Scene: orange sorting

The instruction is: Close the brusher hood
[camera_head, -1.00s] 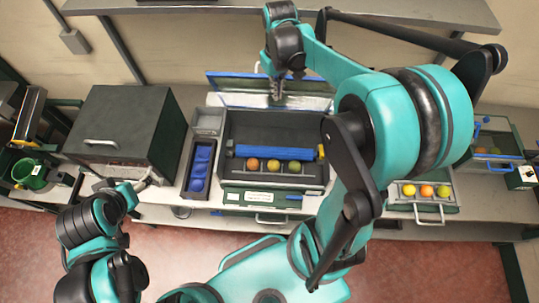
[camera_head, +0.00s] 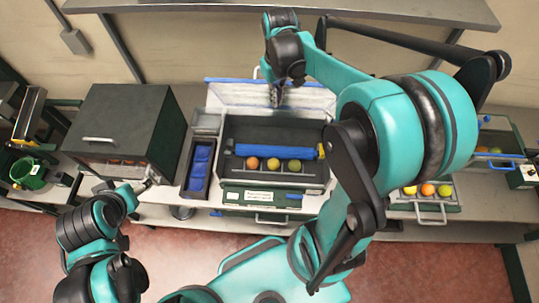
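My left gripper (camera_head: 146,185) is low beside the dark box, away from the hood.
A dark box with a handle (camera_head: 125,125) stands left of the brusher. A narrow tray with blue inserts (camera_head: 200,165) lies between them. A fruit tray (camera_head: 447,208) is at the right, partly behind my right arm. A shelf (camera_head: 400,10) overhangs the back.

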